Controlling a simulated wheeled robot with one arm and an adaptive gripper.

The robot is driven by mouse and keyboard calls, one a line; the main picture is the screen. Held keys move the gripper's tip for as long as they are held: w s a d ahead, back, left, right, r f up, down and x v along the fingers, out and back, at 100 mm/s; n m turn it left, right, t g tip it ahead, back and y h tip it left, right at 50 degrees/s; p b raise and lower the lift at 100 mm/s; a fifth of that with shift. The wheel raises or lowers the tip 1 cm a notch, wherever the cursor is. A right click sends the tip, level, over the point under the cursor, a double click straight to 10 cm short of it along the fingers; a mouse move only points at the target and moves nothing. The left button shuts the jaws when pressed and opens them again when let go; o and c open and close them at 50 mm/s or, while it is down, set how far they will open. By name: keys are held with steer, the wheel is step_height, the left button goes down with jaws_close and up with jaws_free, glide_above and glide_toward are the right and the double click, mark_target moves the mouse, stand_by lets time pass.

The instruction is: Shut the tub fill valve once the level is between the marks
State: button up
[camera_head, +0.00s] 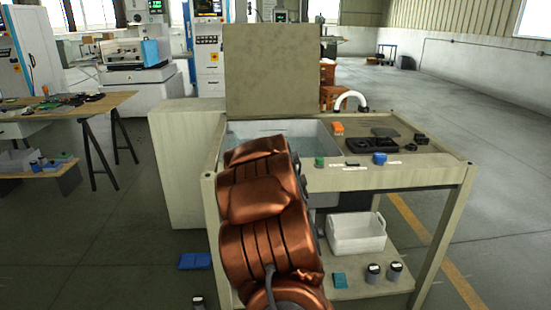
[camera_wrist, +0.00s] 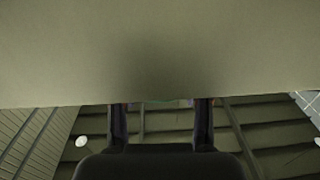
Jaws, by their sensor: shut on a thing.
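In the head view the grey tub (camera_head: 322,129) is set in the bench, with bluish water in its left part. My copper arm hides its front left side. I cannot make out level marks. A white curved pipe (camera_head: 350,96) stands behind the bench; I cannot make out a fill valve handle. My gripper is hidden in the head view. In the wrist view the dark fingers of my gripper (camera_wrist: 160,118) stand apart, their tips hidden by a broad beige surface (camera_wrist: 160,50). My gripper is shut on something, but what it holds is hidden.
A tall beige panel (camera_head: 272,68) stands upright behind the tub. On the bench top lie an orange block (camera_head: 338,128), a blue piece (camera_head: 380,158), a green piece (camera_head: 320,162) and black parts. A white bin (camera_head: 356,235) sits on the lower shelf. The floor at right is clear.

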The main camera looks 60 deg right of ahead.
steer(key=shift+r, duration=0.1)
stand_by(0.3)
steer(key=o, duration=1.2)
steer(key=shift+s+a, duration=0.1)
steer(key=shift+v, duration=3.6)
